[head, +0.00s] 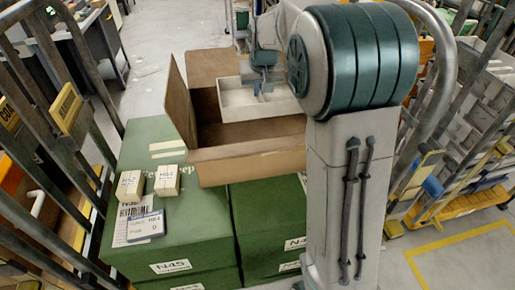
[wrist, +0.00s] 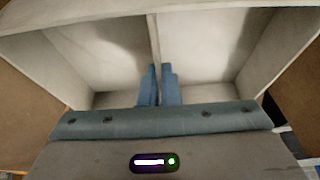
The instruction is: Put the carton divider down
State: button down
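The carton divider (head: 236,98) is a pale, tray-like piece with upright walls and a thin partition down its middle. In the head view it is at the open brown carton (head: 250,165), toward its far side. I cannot tell whether it rests on anything. My gripper (head: 263,86) reaches down into it. In the wrist view, the two blue fingers of my gripper (wrist: 159,84) are close together on either side of the divider's middle partition (wrist: 153,40). The fingers look closed on it. My arm hides the right part of the carton.
The carton stands on green boxes (head: 180,230) with its flaps spread. Two small cream boxes (head: 166,180) and a label card (head: 145,226) lie to its left.

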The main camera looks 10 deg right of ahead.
notch_tip(320, 180, down, 11)
jog(key=p, duration=0.1)
dwell(0.4)
jog(key=shift+f+b, duration=0.5)
jog(key=shift+b, duration=0.05)
jog(key=shift+f, duration=0.1)
jog(key=c, duration=1.6)
grip_release()
jog(key=shift+c, duration=0.2)
jog(key=shift+r, duration=0.2)
